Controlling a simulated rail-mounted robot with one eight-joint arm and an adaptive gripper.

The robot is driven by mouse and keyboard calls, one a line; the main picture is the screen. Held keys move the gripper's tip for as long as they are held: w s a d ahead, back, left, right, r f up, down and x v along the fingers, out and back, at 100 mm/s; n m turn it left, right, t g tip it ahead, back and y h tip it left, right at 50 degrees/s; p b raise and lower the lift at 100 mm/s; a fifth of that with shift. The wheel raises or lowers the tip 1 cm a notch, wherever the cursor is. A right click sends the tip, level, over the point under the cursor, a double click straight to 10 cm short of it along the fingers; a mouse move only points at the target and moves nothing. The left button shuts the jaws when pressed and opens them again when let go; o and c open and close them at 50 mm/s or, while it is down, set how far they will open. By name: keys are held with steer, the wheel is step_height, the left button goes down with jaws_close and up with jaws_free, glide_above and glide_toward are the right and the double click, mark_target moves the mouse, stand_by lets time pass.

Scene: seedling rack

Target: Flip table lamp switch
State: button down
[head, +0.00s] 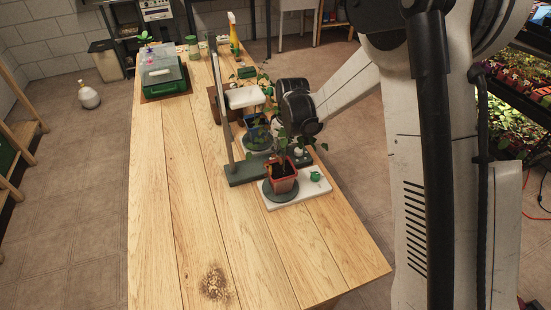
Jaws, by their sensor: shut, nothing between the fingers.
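A grey upright post (221,105) rises from a dark grey-green base (240,174) near the middle of the wooden table; it looks like the table lamp's stand. Its top is thin and seen nearly edge-on. I cannot make out the switch. My gripper (302,128) is the dark end of the arm, low over the table just right of the post and behind a potted seedling. It is shut, with nothing seen held. Its fingertips are largely hidden by leaves, so I cannot tell whether they touch anything.
A seedling in a red pot (282,182) stands on a round dark mat on a white board (300,192), with a small green item (315,176) beside it. A blue pot (258,127) stands behind. A green box (164,80) and yellow spray bottle (233,38) are farther back. The table's near left is clear.

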steer(key=shift+f+b, duration=0.35)
steer(key=shift+f, duration=0.1)
steer(key=shift+r, duration=0.1)
steer(key=shift+r+p, duration=1.45)
steer(key=shift+r, duration=2)
steer(key=shift+d, duration=0.1)
